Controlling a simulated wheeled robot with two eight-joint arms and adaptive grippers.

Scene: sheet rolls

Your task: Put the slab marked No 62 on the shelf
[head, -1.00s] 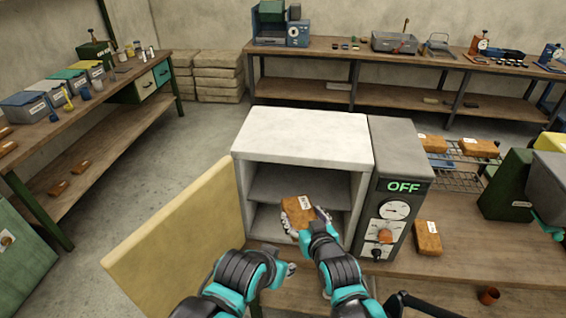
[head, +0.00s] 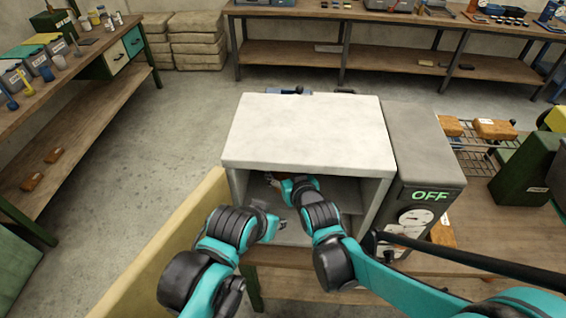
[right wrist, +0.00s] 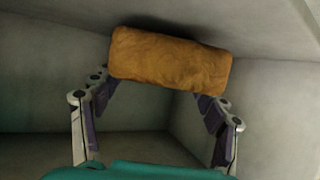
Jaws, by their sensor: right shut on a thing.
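An orange-brown slab (right wrist: 170,62) is held between the two fingers of my right gripper (right wrist: 162,92), inside the white-topped chamber (head: 300,135). No number shows on the face seen in the right wrist view. In the head view, my right gripper (head: 272,181) reaches through the open front, under the roof, and the slab is hidden there. The grey inner shelf (head: 345,194) shows partly beside my right arm. My left gripper (head: 278,226) is in front of the chamber's opening, apart from the slab, and its jaw gap is unclear.
The cream door (head: 165,245) stands open at the left. The control box (head: 420,150) at the right reads OFF. Several slabs (head: 494,129) lie on a wire rack (head: 470,160) further right. The chamber walls and roof are close around my right gripper.

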